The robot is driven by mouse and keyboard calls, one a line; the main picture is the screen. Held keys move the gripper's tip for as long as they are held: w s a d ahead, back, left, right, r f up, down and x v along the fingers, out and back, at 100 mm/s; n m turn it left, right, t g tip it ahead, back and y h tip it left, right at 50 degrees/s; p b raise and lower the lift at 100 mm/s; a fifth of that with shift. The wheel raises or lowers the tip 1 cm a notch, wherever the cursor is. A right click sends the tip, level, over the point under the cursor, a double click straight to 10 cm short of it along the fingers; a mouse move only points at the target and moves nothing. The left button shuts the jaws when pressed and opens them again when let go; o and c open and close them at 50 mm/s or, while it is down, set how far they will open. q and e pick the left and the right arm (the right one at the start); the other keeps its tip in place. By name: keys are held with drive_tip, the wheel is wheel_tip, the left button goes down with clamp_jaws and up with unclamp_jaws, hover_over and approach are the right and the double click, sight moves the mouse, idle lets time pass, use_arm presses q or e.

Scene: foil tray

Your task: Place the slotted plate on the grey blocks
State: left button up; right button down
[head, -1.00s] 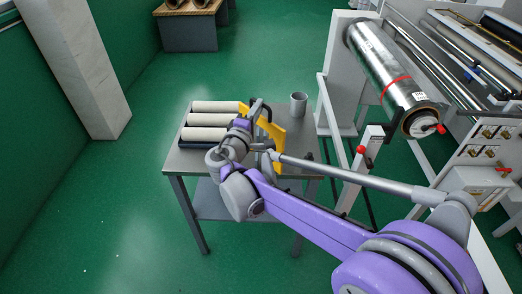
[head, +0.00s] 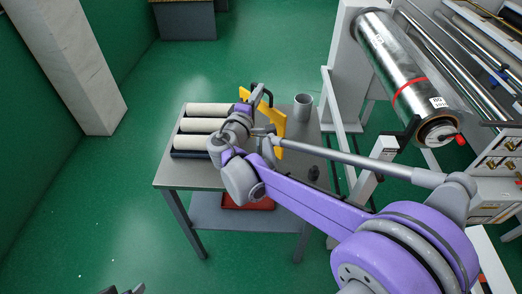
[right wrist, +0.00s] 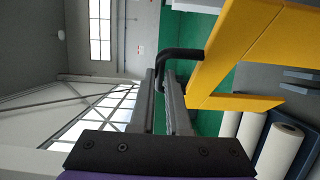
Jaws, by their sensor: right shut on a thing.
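The slotted plate (head: 277,124) is yellow with a black bar handle and stands steeply tilted over the table. It also shows in the right wrist view (right wrist: 238,50), where its handle (right wrist: 183,53) lies at my fingertips. My right gripper (head: 256,101) is shut on this handle; its fingers show in the right wrist view (right wrist: 163,88). My arm hides part of the plate and the table under it. I cannot make out the grey blocks. A dark tip of what looks like my left gripper (head: 125,290) shows at the bottom edge; its jaws are unclear.
Cream rolls (head: 207,125) lie in a dark tray (head: 189,154) on the table's left. A grey cup (head: 302,108) stands at the back right, a small dark object (head: 313,173) at the right edge. A red tray (head: 247,204) is below. A roller machine (head: 398,78) stands right.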

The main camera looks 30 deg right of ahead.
sight(261, 106)
wheel_tip(261, 106, down, 6)
drive_tip(key=shift+s+r+b, duration=0.1)
drive_tip(key=shift+s+b, duration=0.05)
drive_tip(key=shift+b, duration=0.2)
use_arm(q)
drive_tip(key=shift+s+f, duration=0.5)
drive_tip(key=shift+f, duration=0.35)
use_arm(e)
drive_tip(key=shift+f, duration=1.9)
drive_tip(key=shift+f+b, duration=0.2)
drive_tip(key=shift+b, duration=0.1)
use_arm(q)
drive_tip(key=shift+f, duration=0.15)
use_arm(e)
drive_tip(key=c, duration=0.9)
unclamp_jaws()
drive_tip(key=shift+r, duration=0.1)
